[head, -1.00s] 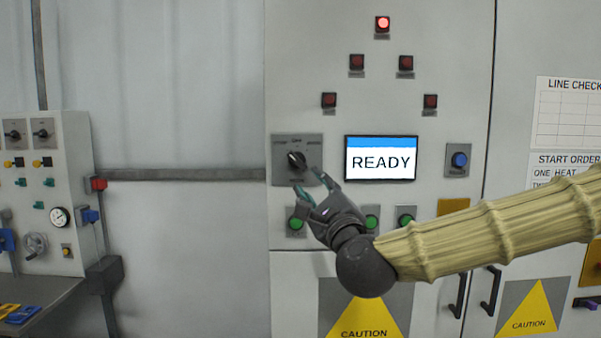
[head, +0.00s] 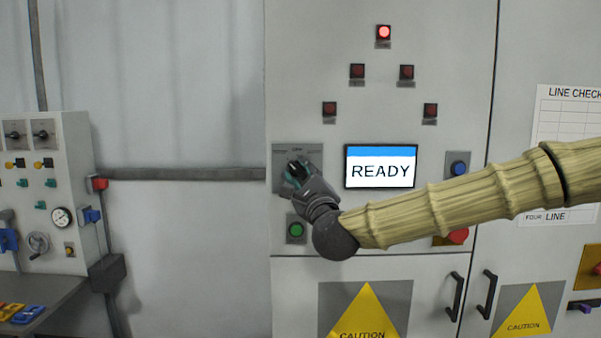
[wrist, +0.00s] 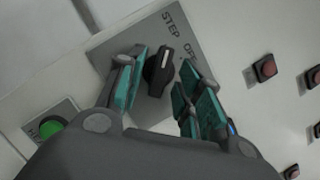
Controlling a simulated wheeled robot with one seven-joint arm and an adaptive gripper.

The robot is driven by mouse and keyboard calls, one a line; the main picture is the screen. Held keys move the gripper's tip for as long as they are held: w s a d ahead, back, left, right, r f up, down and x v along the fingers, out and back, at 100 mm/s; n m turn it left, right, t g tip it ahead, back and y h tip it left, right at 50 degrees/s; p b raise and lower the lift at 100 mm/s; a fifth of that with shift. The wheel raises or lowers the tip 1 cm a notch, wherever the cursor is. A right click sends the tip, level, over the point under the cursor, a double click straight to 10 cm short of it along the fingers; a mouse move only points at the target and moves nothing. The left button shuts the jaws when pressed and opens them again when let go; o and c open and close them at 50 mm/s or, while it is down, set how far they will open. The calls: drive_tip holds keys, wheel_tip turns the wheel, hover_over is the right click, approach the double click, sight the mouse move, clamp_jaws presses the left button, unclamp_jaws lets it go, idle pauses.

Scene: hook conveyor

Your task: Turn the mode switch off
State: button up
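The mode switch is a black rotary knob (wrist: 159,70) on a grey plate (head: 283,180) at the upper left of the cabinet front. In the wrist view the plate carries the words STEP and OFF, and a pale mark on the knob points toward the lettering, near OFF. My gripper (head: 294,170) is at the switch and hides most of the knob in the head view. In the wrist view my gripper (wrist: 160,86) is open, with its teal-padded fingers on both sides of the knob.
A READY screen (head: 381,166) and a blue button (head: 458,164) are right of the switch. A green button (head: 295,230) sits just below it. Red lamps (head: 384,33) are above, the top one lit. A red button (head: 457,235) is partly behind my arm.

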drive_tip(key=shift+c, duration=0.4)
clamp_jaws()
